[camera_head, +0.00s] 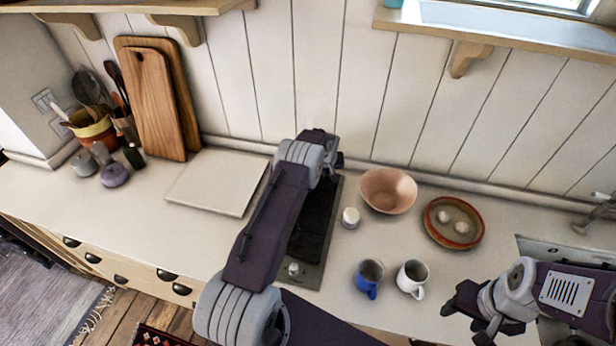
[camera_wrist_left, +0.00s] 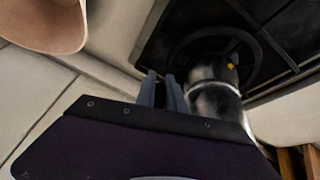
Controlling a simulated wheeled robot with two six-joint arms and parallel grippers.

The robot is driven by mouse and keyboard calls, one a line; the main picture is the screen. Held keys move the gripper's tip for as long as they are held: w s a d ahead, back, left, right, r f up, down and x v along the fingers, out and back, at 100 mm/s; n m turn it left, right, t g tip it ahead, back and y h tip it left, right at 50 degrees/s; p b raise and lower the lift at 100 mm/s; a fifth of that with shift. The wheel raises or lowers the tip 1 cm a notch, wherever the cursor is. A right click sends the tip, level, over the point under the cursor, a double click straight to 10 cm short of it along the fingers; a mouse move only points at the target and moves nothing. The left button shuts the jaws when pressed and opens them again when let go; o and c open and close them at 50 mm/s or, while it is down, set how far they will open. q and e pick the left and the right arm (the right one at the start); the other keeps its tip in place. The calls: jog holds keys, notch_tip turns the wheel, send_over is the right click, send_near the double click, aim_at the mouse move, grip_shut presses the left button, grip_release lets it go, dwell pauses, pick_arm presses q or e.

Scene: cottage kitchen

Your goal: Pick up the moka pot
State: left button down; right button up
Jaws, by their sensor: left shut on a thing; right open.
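The moka pot (camera_wrist_left: 215,103) shows in the left wrist view as a shiny metal body with a pale band and a dark upper part, in front of the dark hob's round burner grate. In the head view my left arm hides it. My left gripper (camera_wrist_left: 165,92) is shut at the pot's side; its fingers are close together, and the part between them, perhaps the handle, is hard to see. Whether the pot touches the hob cannot be told. My right gripper (camera_head: 464,318) is open and empty over the front right of the counter.
The hob (camera_head: 315,222) lies under my left arm. To its right are a pink bowl (camera_head: 388,190), a small white pot (camera_head: 350,217), a blue mug (camera_head: 368,280), a white mug (camera_head: 412,279) and a dish (camera_head: 430,232). A pale board (camera_head: 218,182) lies left; a wall shelf (camera_head: 130,6) hangs above.

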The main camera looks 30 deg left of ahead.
pick_arm(q)
jog(key=shift+r, duration=0.2)
jog(key=shift+w+r+b, duration=0.1)
jog(key=shift+r+b, duration=0.35)
jog(key=shift+b, duration=0.05)
notch_tip(320, 180, up, 3)
jog(key=shift+f+b, duration=0.1)
jog(key=shift+b, duration=0.7)
jog(key=s+d+r+b, duration=0.4)
jog(key=s+d+r, duration=0.2)
jog(key=d, duration=0.4)
jog(key=shift+r, duration=0.45)
jog(key=shift+s, duration=0.1)
